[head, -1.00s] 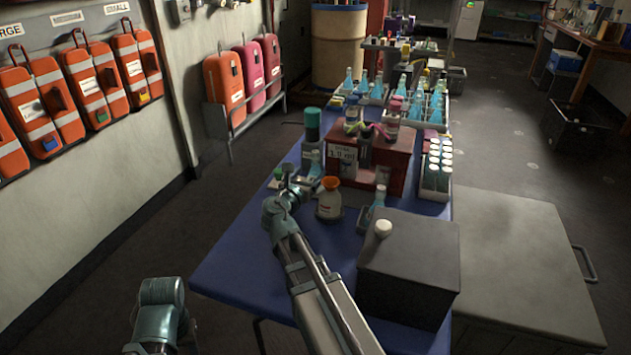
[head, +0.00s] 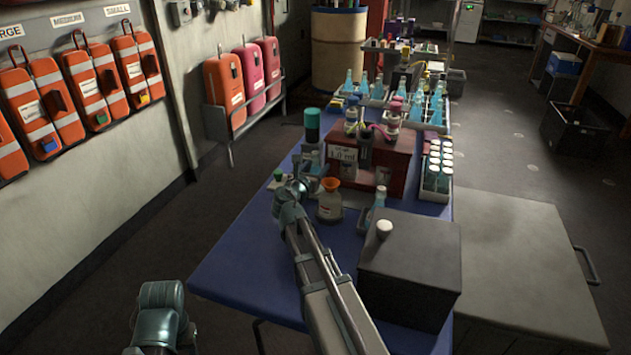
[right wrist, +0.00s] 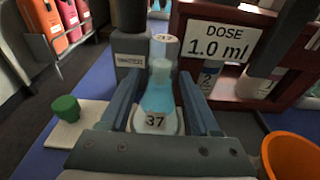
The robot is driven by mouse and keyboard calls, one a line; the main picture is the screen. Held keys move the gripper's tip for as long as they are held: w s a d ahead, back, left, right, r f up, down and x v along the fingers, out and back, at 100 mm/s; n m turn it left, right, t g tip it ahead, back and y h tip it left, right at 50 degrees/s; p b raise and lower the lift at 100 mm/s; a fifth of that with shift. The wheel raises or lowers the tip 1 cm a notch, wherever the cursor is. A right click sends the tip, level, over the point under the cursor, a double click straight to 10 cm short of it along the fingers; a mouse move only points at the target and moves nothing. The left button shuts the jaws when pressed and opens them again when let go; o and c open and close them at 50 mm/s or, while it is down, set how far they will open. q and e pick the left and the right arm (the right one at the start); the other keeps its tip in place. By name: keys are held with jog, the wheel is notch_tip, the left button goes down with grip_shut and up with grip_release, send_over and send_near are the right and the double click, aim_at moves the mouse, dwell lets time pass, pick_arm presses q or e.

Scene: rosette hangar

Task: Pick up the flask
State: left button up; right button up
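A flask (right wrist: 158,92) with blue liquid and a pale stopper stands upright on a round pad marked 37 in the right wrist view. My right gripper (right wrist: 163,98) is open, with one finger on each side of the flask. Narrow gaps seem to show beside the glass; contact is not clear. In the head view my right gripper (head: 301,174) is at the table's left side and largely hides this flask. Another blue flask (head: 376,202) stands near the dark box. My left gripper (head: 159,335) is at the bottom left, clear of the table; its fingertips are not clearly visible.
A green cap (right wrist: 65,108) sits on a pale plate to the left. A dark box (head: 410,265) is at front right.

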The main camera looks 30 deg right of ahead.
grip_shut()
jog(key=shift+r, duration=0.2)
dwell(0.3)
notch_tip(320, 180, up, 18)
jog(key=p, duration=1.8)
jog(key=shift+f, duration=0.2)
notch_tip(320, 180, up, 10)
jog(key=p, duration=1)
